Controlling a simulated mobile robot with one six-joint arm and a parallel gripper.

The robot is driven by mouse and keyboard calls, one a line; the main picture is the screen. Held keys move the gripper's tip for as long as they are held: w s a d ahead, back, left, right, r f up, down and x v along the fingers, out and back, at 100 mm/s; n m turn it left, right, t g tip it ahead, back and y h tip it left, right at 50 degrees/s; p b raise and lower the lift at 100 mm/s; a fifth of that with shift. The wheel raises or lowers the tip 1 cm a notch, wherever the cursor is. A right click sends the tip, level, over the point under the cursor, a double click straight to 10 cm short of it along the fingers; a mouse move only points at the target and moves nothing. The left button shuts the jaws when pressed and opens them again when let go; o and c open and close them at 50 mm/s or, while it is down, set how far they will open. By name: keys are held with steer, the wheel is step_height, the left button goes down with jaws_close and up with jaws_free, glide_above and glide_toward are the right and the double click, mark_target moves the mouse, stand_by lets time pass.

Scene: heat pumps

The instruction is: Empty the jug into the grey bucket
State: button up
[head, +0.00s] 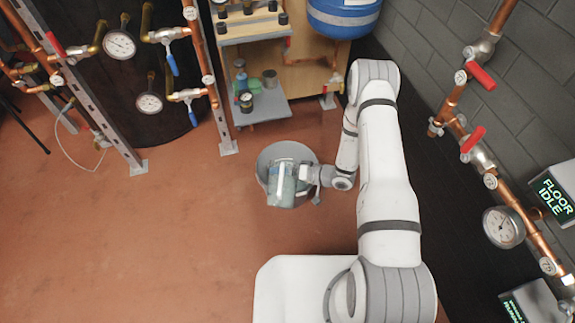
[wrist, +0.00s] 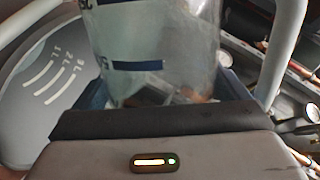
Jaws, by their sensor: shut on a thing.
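The grey bucket (head: 268,155) stands on the red-brown floor in the head view. Part of its wall, with pale litre marks, shows at the left of the wrist view (wrist: 40,95). The clear, pale blue-green jug (head: 281,186) is over the bucket's near side and covers part of its opening. In the wrist view the jug (wrist: 190,45) has dark blue marks and stands between my jaws. My gripper (head: 303,178) is shut on the jug from the right. I cannot tell how far the jug is tilted or how much liquid it holds.
A low grey shelf (head: 268,107) with bottles and small cans stands behind the bucket. Copper pipework with gauges (head: 120,44) is at the left, more pipes with red-handled valves (head: 473,139) along the right wall. The floor left of the bucket is clear.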

steer(key=shift+w+f+m+g, duration=0.25)
steer(key=shift+w+m+g, duration=0.1)
steer(key=shift+m, duration=0.25)
stand_by(3.1)
steer(key=shift+w+d+f+m+g+b, duration=0.1)
steer(key=shift+w+f+m+g+b, duration=0.15)
steer(key=shift+w, duration=0.35)
steer(key=shift+w+d+f+m+g+b, duration=0.1)
steer(key=shift+w+m+g+b, duration=0.15)
steer(key=shift+w, duration=0.3)
stand_by(2.2)
steer(key=shift+w+r, duration=0.1)
steer(key=shift+w, duration=0.05)
stand_by(0.7)
